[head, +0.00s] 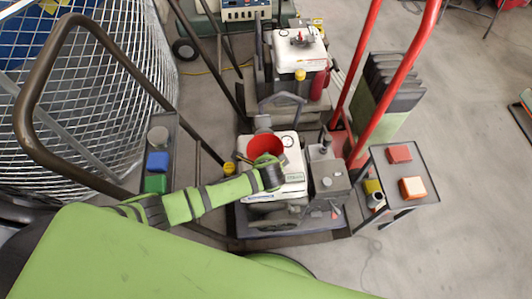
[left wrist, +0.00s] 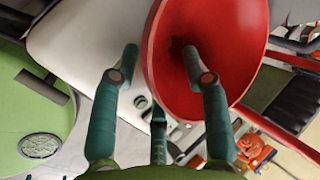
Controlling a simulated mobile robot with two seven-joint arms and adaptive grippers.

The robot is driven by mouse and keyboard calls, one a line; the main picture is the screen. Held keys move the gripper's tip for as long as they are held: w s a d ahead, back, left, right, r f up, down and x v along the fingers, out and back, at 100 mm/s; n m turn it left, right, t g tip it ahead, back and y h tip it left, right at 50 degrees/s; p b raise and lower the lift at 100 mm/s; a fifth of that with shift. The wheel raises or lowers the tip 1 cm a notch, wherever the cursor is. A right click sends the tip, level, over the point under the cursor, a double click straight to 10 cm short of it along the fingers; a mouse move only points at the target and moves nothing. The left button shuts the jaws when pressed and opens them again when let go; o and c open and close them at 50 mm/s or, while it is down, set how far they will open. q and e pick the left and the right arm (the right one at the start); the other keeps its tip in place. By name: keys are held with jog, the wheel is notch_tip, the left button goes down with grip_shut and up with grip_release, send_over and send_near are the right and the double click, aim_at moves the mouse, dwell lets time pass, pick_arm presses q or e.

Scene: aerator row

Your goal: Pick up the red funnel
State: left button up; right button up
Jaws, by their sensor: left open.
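The red funnel (head: 264,144) sits on top of the nearer white-topped machine (head: 290,188), its wide mouth facing up. In the left wrist view the funnel (left wrist: 225,45) fills the upper middle, with its dark hole low in the bowl. My left gripper (head: 268,163) is at the funnel's near side. In the left wrist view my left gripper (left wrist: 160,58) is open: one finger is outside the left rim, the other overlaps the bowl. Whether either finger touches the funnel cannot be told. The funnel's lower end is hidden. My right gripper is not in view.
A second white-topped machine (head: 298,50) stands behind. Red handle bars (head: 395,75) rise at the right. A small cart (head: 425,172) carries red and orange blocks. A narrow shelf at left holds a blue block (head: 157,162) and a green block (head: 155,184). Floor at far right is mostly clear.

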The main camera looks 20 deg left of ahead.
pick_arm(q)
grip_shut()
jog(key=shift+s, duration=0.1)
